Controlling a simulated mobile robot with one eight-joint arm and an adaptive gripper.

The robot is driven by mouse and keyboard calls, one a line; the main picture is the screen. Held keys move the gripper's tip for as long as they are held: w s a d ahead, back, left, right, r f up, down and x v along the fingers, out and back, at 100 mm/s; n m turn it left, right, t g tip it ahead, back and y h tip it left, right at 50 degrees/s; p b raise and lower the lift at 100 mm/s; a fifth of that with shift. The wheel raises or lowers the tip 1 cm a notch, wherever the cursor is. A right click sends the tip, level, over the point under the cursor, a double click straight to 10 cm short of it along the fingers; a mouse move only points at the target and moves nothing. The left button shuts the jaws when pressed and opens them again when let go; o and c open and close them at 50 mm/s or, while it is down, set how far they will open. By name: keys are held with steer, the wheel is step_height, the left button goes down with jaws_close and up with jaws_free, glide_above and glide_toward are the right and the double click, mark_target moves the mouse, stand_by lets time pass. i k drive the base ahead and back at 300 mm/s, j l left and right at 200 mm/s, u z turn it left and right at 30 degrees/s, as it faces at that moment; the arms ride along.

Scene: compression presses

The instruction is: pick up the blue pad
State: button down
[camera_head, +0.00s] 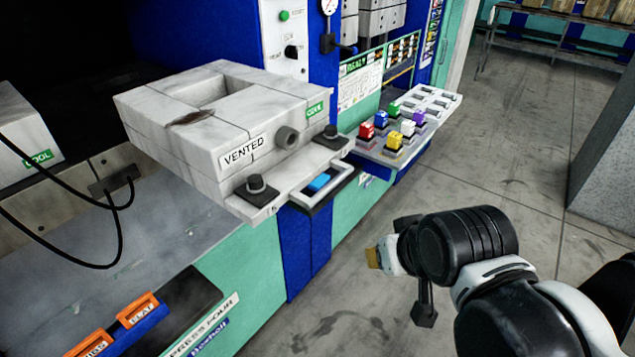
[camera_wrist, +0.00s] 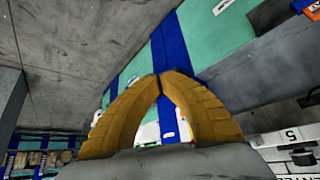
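A small blue pad (camera_head: 319,182) lies in a narrow white-framed tray (camera_head: 333,188) at the front of the press, below the block marked VENTED. Another blue piece (camera_head: 407,127) sits among coloured pieces on the rack to the right; I cannot tell for certain which one is the named pad. My gripper (camera_head: 373,257) is in front of the machine, to the right of and lower in the picture than the tray, apart from it. In the wrist view its yellow fingers (camera_wrist: 160,76) meet at the tips, with nothing visible held between them.
The rack (camera_head: 430,104) carries several red, green, white, yellow and purple pieces. Floor (camera_head: 500,160) to the right is clear.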

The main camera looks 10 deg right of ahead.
mark_target(319, 184)
steer(key=i+l, duration=0.25)
steer(key=i, duration=0.15)
steer(key=i+l, duration=0.25)
steer(key=i, duration=0.15)
steer(key=i+l+u, duration=0.2)
steer(key=u, duration=0.25)
steer(key=i+l+u, duration=0.3)
steer(key=u, duration=0.15)
steer(key=i+l+u, duration=0.2)
steer(key=l+u, duration=0.2)
